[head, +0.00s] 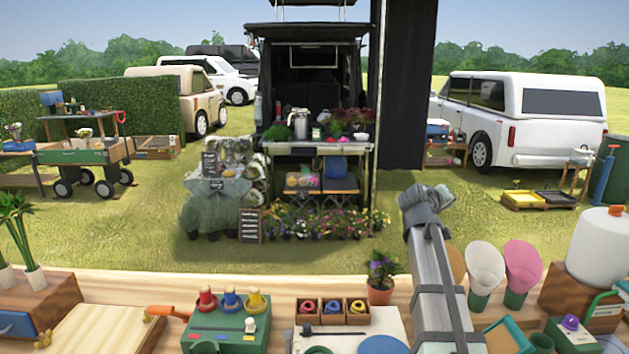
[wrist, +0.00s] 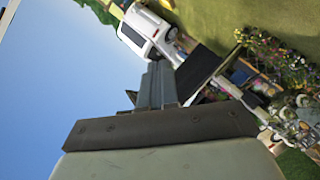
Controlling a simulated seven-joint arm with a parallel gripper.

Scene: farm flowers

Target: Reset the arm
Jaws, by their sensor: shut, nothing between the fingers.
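My arm (head: 440,285) rises from the bottom edge of the head view, right of centre, above the wooden table. Its grey end (head: 427,200) is raised well above the tabletop, in front of the grass. In the wrist view my gripper (wrist: 157,72) has its fingers together with nothing between them. The wrist view is tilted, with sky on the left and the flower stall on the right. Nothing touches the fingers. The arm hides part of the table behind it.
The wooden table (head: 240,283) holds a green box with coloured knobs (head: 228,325), small bins of rings (head: 332,312), a potted plant (head: 381,275) and cones (head: 487,267). A white tank (head: 603,245) stands at right. The air around the gripper is clear.

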